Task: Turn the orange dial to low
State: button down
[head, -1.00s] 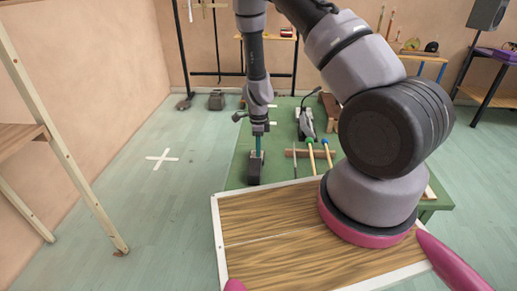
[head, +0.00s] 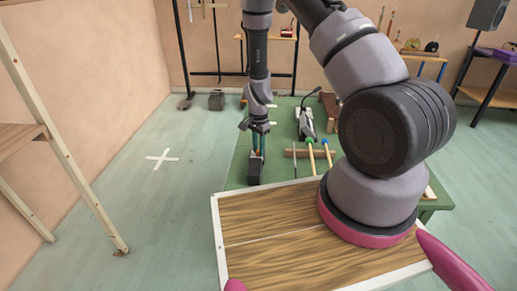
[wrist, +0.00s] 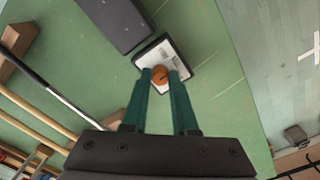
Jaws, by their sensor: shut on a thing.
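The orange dial (wrist: 160,75) sits on the white printed face of a small dark box (wrist: 179,48) in the wrist view. My gripper (wrist: 161,75) has its two green fingers at the dial's sides, shut on it. In the head view my gripper (head: 257,154) points down at the dark box (head: 254,174) on the green table. The dial is only a small orange speck between the fingers there. The low mark and the dial's pointer are too small to read.
A long dark block (wrist: 114,22) lies beside the box in the wrist view. Mallets with wooden sticks (head: 328,153) and a wooden bar (head: 303,153) lie to the right on the green table (head: 237,168). Open floor with a white cross (head: 162,158) is at the left.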

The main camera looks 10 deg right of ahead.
jog(key=n, duration=0.4)
jog(key=shift+n, duration=2.2)
jog(key=c, duration=0.7)
grip_release()
notch_tip(320, 180, up, 11)
jog(key=shift+f, duration=0.1)
